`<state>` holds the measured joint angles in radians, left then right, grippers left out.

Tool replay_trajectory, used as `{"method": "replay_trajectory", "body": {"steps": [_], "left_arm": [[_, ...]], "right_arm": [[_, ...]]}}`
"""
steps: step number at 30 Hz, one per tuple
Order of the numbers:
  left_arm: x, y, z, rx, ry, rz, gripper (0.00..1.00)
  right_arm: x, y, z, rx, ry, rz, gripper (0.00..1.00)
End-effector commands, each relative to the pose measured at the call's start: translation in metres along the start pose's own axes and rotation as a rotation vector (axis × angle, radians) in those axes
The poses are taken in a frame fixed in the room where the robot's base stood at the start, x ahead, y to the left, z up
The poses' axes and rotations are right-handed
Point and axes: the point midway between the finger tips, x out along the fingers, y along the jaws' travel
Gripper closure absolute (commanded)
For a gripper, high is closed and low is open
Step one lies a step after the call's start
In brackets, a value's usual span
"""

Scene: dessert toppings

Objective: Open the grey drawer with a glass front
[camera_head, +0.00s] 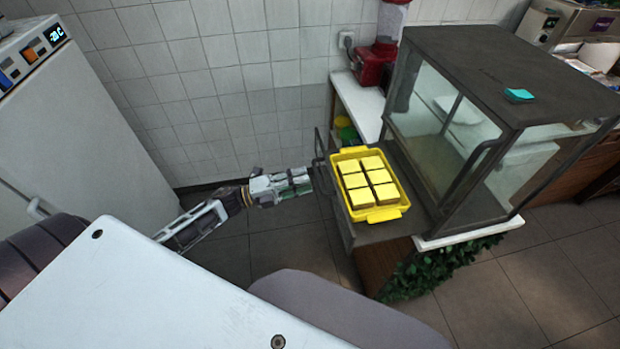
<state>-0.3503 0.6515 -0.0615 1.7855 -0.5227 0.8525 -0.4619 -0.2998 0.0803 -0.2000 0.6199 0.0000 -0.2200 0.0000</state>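The grey drawer (414,215) stands pulled out to the left from under a grey glass display case (500,75). Its upright front (327,187) is seen almost edge-on, with a dark handle (317,150) on its outer side. My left gripper (309,181) is just left of this front, close to the lower part of the handle. Whether it touches the handle, and whether its fingers are open or shut, is too small to tell. My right gripper is not in view.
A yellow tray (386,214) with several yellow square pieces sits on the drawer. A red machine (374,68) stands on a white counter behind. A white cabinet (85,130) is at left. Tiled floor is clear below the gripper. Leaves (430,272) lie under the case.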

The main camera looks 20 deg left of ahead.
Motion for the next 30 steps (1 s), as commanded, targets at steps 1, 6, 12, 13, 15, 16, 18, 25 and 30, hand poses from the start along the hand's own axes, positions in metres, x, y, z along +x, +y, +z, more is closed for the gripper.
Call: {"method": "replay_trajectory", "body": {"steps": [1,6,12,13,15,16,18,25,30], "left_arm": [[-0.007,0.001,0.000,-0.002,0.000,0.002,0.67],[-0.026,0.001,0.000,0.000,0.000,0.003,0.67],[-0.049,0.001,0.000,-0.002,-0.002,0.002,0.67],[-0.052,0.001,0.000,-0.002,-0.002,0.002,0.67],[-0.057,0.001,0.000,-0.001,0.000,0.002,0.67],[-0.059,0.001,0.000,-0.001,0.000,0.002,0.67],[-0.063,0.001,0.000,-0.001,0.000,0.002,0.67],[-0.066,0.000,0.000,0.000,0.000,0.001,0.67],[-0.066,0.000,0.000,0.000,0.000,0.001,0.67]], "right_arm": [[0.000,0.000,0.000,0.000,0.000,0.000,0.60],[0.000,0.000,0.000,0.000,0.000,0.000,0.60],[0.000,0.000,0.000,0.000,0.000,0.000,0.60],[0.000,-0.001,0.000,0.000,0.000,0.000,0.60],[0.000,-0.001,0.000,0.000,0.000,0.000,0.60],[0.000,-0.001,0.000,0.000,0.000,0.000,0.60],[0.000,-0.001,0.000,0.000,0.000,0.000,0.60],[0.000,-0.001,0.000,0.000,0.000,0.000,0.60],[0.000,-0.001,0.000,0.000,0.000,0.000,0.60]]}}
